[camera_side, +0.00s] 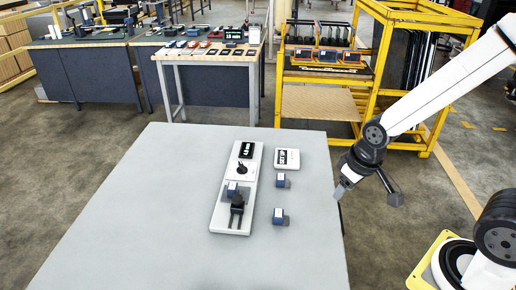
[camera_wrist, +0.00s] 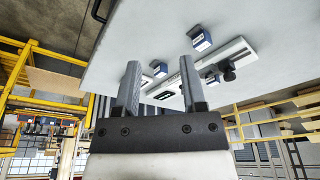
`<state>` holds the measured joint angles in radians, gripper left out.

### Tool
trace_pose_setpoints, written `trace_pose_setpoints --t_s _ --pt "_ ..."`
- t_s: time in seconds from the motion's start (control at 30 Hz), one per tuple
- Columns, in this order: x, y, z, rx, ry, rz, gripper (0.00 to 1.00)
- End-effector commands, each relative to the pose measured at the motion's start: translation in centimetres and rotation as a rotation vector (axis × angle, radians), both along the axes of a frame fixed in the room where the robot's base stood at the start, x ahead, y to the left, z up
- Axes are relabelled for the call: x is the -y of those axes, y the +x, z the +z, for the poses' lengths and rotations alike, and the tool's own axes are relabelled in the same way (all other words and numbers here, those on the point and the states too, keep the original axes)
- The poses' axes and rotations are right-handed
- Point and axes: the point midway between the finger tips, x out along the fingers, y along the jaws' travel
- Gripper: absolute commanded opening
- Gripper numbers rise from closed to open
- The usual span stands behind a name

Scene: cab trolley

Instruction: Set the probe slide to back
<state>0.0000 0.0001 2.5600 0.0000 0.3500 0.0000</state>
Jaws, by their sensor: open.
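A long white panel (camera_side: 227,221) lies on the grey table. It carries a dark display (camera_side: 246,150) at its far end, a small black knob (camera_side: 241,169), a blue-faced block (camera_side: 232,188) and a black handle (camera_side: 237,201) over a slot at the near end. The handle looks like the probe slide; no label for it is readable. In the wrist view the panel (camera_wrist: 238,53) lies beyond my fingers, upside down. My gripper (camera_side: 341,191) is open and empty above the table's right edge, to the right of the panel and apart from it. Its two fingers (camera_wrist: 158,63) show spread.
Two blue-faced blocks (camera_side: 281,181) (camera_side: 279,216) stand right of the panel, beside a small white sign box (camera_side: 287,159). The left of the grey table (camera_side: 130,220) is clear. A yellow rack (camera_side: 370,60) and workbenches (camera_side: 90,65) stand behind.

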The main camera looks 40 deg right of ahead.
Motion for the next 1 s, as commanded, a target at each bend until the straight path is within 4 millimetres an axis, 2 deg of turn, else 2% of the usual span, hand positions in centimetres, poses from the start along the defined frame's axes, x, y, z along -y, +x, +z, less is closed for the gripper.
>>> trace_pose_setpoints --t_s 0.03,0.17,0.2,0.47,1.0 --pt "0.0 0.0 0.0 0.0 0.0 0.0 0.43" --pt "0.0 0.2 0.0 -0.001 0.001 -0.003 0.02" --pt "0.0 0.3 0.1 -0.002 0.002 -0.006 0.0" --pt "-0.2 2.5 0.4 -0.028 0.02 -0.054 0.0" --pt "-1.4 11.5 1.6 -0.154 0.096 -0.265 0.0"
